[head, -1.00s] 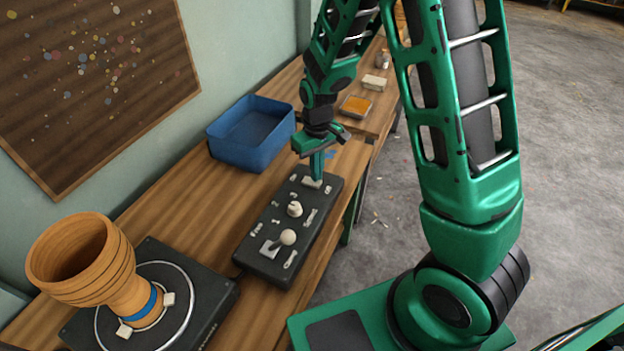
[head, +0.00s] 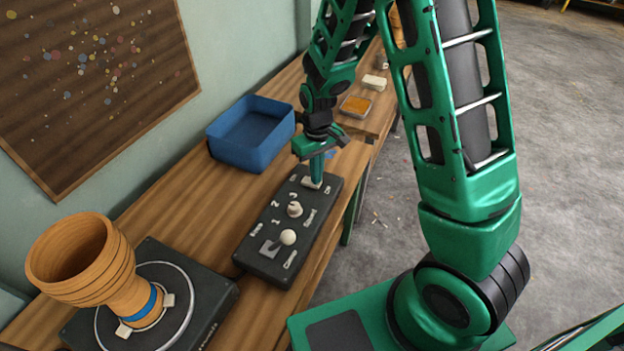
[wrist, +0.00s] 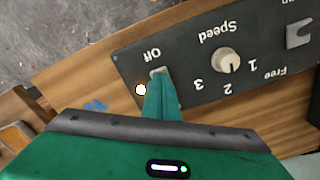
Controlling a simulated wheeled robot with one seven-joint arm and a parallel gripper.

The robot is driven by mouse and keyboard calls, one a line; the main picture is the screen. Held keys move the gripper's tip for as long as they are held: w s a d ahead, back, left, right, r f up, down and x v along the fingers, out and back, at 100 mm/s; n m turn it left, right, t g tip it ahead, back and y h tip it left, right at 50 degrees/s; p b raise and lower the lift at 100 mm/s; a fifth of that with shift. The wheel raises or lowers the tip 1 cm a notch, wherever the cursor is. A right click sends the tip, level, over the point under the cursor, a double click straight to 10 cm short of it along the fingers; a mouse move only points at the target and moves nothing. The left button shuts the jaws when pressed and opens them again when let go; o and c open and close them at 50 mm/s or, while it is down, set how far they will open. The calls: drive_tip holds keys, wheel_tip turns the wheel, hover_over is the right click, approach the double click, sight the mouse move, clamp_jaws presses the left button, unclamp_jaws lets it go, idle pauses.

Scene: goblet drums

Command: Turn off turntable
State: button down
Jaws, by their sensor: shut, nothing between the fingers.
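The turntable (head: 200,290) is a dark square base with a round plate at the lower left of the head view. An orange goblet drum (head: 85,265) with a blue band stands on it between white blocks. Its black control box (head: 270,250) lies to the right, with a pale switch at the far end, a Speed knob (head: 294,209) and a round-topped clamp lever (head: 288,237). My gripper (head: 316,180) is shut and points down at the far-end switch. In the wrist view its fingertips (wrist: 158,80) are at the pale switch (wrist: 158,71) beside the word "Off", partly covering it.
A blue bin (head: 250,135) stands behind the control box against the wall side. Farther along the bench are an orange-filled tray (head: 355,106) and a pale block (head: 374,82). Bare wood lies between turntable and bin.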

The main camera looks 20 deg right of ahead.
drive_tip(key=shift+f, duration=0.15)
wheel_tip(320, 180, up, 7)
idle(1.0)
idle(0.4)
